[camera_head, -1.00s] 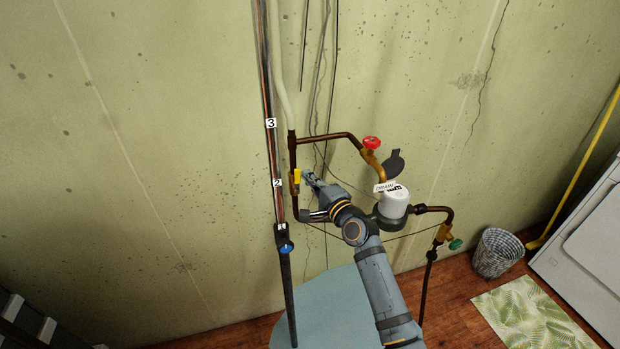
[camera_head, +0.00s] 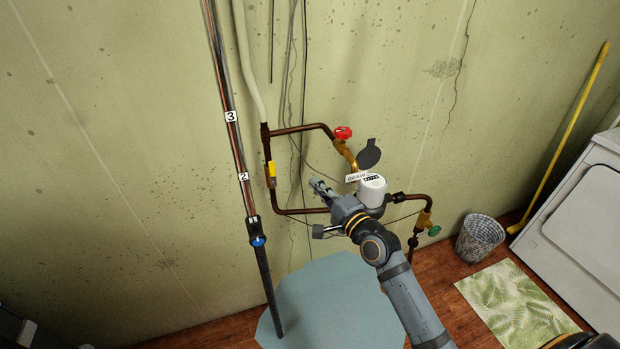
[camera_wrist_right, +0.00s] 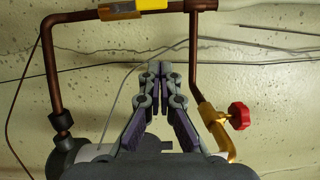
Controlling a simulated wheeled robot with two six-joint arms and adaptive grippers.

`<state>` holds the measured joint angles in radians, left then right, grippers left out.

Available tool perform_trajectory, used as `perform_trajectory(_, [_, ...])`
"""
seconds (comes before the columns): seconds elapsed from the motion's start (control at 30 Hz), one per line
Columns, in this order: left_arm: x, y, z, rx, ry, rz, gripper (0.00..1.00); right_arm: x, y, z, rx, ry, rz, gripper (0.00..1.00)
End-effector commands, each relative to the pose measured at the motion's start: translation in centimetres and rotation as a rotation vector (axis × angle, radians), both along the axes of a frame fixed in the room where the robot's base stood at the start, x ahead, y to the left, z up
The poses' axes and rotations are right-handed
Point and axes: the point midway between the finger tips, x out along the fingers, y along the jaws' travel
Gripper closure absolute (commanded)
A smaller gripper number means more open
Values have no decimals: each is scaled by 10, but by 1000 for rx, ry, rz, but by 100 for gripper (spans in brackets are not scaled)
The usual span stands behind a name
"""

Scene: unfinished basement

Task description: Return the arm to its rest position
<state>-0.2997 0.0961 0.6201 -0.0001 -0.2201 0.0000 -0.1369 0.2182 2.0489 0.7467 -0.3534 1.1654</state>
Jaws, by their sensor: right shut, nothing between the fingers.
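My right arm reaches in from the lower right in the head view. Its gripper (camera_head: 318,186) is shut and empty, in front of the pipe loop and left of the white water meter (camera_head: 371,189). In the right wrist view the gripper's fingertips (camera_wrist_right: 160,70) meet, with wall and pipe beyond them. The yellow lever valve (camera_head: 271,173) on the left copper pipe stands apart from the fingers; its yellow handle (camera_wrist_right: 140,3) shows at the top of the wrist view. My left gripper is not in view.
A red valve knob (camera_head: 343,133) and a green one (camera_head: 434,231) sit on the pipework. A tall pipe with number tags (camera_head: 230,117) stands at left. A wicker basket (camera_head: 480,238), green mat (camera_head: 515,306) and white appliance (camera_head: 580,215) are at right.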

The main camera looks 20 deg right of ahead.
Motion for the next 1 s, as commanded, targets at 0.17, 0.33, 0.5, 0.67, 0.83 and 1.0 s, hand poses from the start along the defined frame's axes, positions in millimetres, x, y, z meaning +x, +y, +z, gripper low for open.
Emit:
perform_trajectory(0.17, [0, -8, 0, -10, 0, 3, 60, -3, -1, 1, 0, -1, 1, 100])
perform_trajectory(0.33, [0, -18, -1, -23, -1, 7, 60, -3, -1, 0, 0, -1, 0, 100])
perform_trajectory(0.5, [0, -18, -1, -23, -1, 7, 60, -3, -1, 0, 0, 0, 0, 100])
perform_trajectory(0.67, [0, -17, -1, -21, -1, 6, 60, 2, -12, -48, -91, 64, -32, 100])
perform_trajectory(0.83, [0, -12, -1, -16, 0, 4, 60, -10, -41, -187, -382, 259, -70, 100])
perform_trajectory(1.0, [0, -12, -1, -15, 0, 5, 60, -65, -65, -327, -703, 469, -7, 100])
